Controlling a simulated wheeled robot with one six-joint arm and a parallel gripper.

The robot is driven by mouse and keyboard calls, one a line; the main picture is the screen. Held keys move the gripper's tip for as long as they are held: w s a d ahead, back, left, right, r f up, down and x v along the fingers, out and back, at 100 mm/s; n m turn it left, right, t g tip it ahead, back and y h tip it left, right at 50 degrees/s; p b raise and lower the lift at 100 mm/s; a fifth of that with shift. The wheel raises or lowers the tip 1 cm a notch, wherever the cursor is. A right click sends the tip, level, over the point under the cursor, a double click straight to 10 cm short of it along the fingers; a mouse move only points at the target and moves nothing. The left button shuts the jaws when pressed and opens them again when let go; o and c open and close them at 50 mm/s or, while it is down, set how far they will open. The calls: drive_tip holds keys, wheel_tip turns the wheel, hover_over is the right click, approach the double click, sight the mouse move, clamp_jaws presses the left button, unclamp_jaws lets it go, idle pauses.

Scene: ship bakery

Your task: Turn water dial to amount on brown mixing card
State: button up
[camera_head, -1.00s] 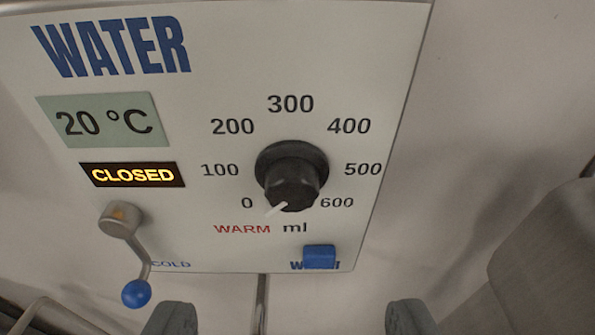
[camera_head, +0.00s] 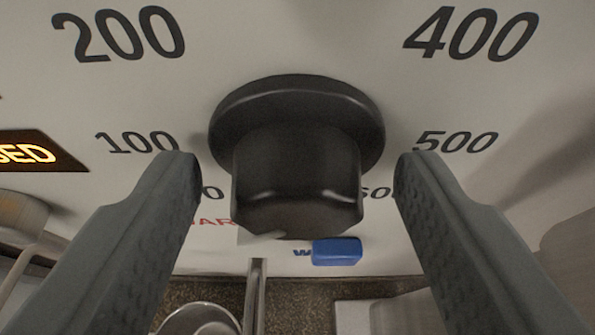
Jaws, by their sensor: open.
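The black water dial (camera_head: 297,180) fills the middle of the view on the light water panel (camera_head: 300,30). Numbers run around it, with 100, 200, 400 and 500 readable and those low on each side partly covered. Its pale pointer mark shows at the lower left of the knob, towards the 0 side. My gripper (camera_head: 298,172) is open, one finger on each side of the dial, with a visible gap on both sides. The brown mixing card is not in view.
A blue button (camera_head: 337,251) sits just below the dial. The lit sign (camera_head: 30,152), cut off at the left, ends in "SED". The lever's round hub (camera_head: 20,215) is at the left edge. A thin metal pipe (camera_head: 255,295) and a metal bowl (camera_head: 198,320) are below the panel.

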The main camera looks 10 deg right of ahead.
drive_tip(key=c, duration=1)
drive_tip(key=m+y, duration=0.1)
drive_tip(key=m, duration=0.2)
drive_tip(key=shift+d+f+y, duration=0.1)
drive_tip(key=shift+d+y, duration=0.15)
drive_tip(key=shift+y, duration=0.15)
drive_tip(key=m+t+y, duration=0.1)
drive_tip(key=m+y, duration=0.1)
drive_tip(key=m, duration=0.1)
drive_tip(key=shift+d+f, duration=0.15)
drive_tip(key=m+y, duration=0.1)
drive_tip(key=m+t, duration=0.1)
drive_tip(key=m, duration=0.1)
drive_tip(key=shift+s+d+f+m+y, duration=0.1)
drive_tip(key=shift+f+m+y, duration=0.05)
drive_tip(key=shift+m+y, duration=0.2)
drive_tip(key=m+t+y, duration=0.1)
drive_tip(key=m, duration=0.2)
drive_tip(key=shift+f+m+t, duration=0.1)
drive_tip(key=shift+m+t, duration=0.15)
drive_tip(key=shift+t, duration=0.15)
